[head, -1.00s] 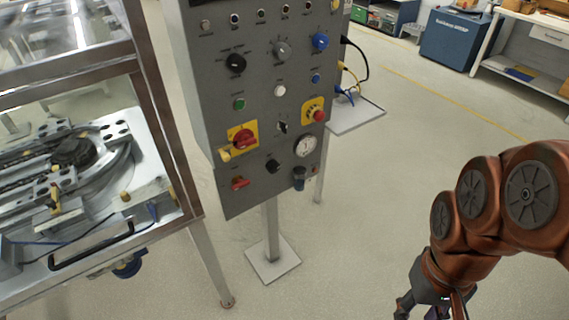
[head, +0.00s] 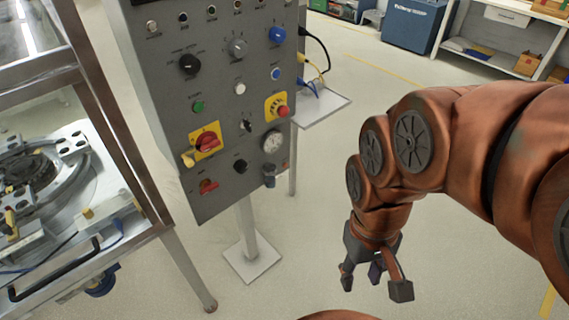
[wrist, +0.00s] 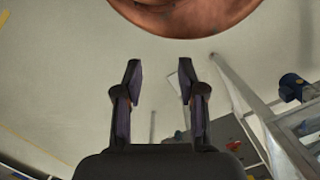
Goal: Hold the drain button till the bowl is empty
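The grey control panel (head: 222,110) stands on a post and carries several buttons and knobs, among them a green button (head: 198,107), a white button (head: 239,89) and a blue button (head: 275,74). Their labels are too small to read, so I cannot tell which is the drain button. The round bowl (head: 45,165) sits inside the metal-framed cabinet at the left, partly cut off; its contents are not clear. My gripper (head: 375,284) hangs low, right of the panel and apart from it. In the wrist view my gripper (wrist: 160,78) is open and empty.
A red emergency-type button (head: 282,111) and a red rotary switch (head: 207,143) are on the panel. The panel's foot plate (head: 252,259) and a cabinet leg (head: 190,268) stand on the floor. A side shelf (head: 322,108) juts out right of the panel. Floor ahead is clear.

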